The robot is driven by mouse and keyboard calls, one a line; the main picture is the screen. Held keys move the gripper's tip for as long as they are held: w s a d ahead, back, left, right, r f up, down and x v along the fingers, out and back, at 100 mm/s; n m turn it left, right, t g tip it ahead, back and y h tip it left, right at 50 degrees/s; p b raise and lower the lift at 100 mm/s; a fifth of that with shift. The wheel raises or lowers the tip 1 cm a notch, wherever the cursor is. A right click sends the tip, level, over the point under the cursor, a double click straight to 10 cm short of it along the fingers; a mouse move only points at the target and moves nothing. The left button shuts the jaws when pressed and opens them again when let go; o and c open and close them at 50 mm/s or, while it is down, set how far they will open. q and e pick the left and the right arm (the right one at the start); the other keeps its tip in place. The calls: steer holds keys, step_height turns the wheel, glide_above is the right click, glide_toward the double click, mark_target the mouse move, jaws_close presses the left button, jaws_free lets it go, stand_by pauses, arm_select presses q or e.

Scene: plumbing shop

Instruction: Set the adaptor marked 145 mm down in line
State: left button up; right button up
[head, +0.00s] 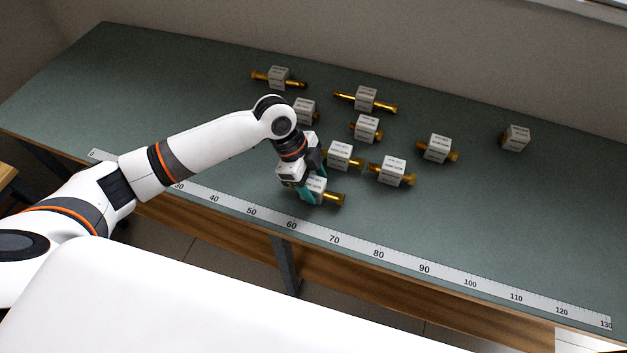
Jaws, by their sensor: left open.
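My left gripper (308,196) is open, its teal fingers reaching down on both sides of a brass adaptor with a white label block (318,184). This adaptor lies just behind the ruler strip, near its 60 to 70 marks, with a brass end showing to the right. Several other brass adaptors with similar blocks lie behind and to the right, among them one at the back left (279,75), one at the back middle (366,97) and one in front (392,172). The label print is too small to read, so I cannot tell which is marked 145 mm. My right gripper is out of view.
A white ruler strip (424,269) runs along the front edge of the green bench top (120,85). One block (515,138) stands apart at the right. The bench's left part and far right are clear. A wall stands behind the bench.

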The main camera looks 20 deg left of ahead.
arm_select(q)
steer(key=b+v, duration=0.1)
steer(key=v, duration=1)
steer(key=shift+a+r, duration=0.2)
steer(key=shift+r, duration=0.1)
